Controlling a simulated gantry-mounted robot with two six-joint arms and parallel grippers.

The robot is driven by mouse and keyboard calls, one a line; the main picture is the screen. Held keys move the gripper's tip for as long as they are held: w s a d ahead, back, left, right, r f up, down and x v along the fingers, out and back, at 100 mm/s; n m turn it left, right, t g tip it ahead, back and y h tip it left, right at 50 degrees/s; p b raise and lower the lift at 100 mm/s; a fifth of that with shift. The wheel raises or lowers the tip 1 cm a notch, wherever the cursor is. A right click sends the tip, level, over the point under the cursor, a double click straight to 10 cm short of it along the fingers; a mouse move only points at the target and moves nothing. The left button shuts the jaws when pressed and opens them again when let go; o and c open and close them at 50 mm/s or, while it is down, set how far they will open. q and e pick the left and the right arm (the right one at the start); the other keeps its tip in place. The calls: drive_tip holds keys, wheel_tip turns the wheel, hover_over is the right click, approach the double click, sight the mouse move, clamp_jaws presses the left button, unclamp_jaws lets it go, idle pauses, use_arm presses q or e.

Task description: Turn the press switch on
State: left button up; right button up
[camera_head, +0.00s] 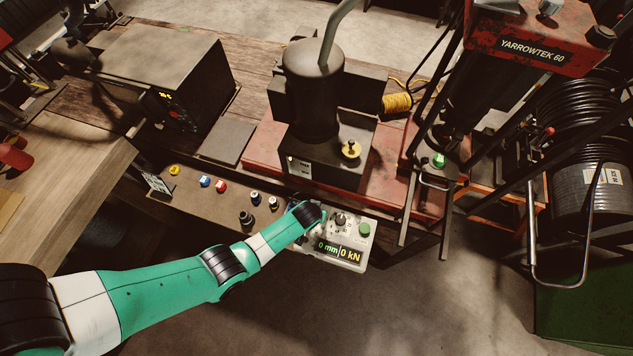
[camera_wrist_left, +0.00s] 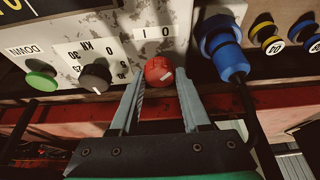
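The press control box (camera_head: 352,265) carries the displays "0 mm" and "0 kN". In the left wrist view, its red round switch (camera_wrist_left: 160,70) has a short white mark, slanted on the lower right of its face. My left gripper (camera_wrist_left: 161,77) has one finger on each side of the red switch. The fingers are apart, with the switch between them; whether they touch it is unclear. In the head view, my left gripper (camera_head: 318,214) is at the box and hides the switch. My right gripper is not in view.
A dark grey knob (camera_wrist_left: 95,76) and a green "DOWN" button (camera_wrist_left: 41,76) sit left of the switch in the wrist view. A blue connector with cable (camera_wrist_left: 222,48) is close on its right. The red press base (camera_head: 262,160) lies behind the box.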

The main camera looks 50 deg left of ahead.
use_arm(q)
clamp_jaws()
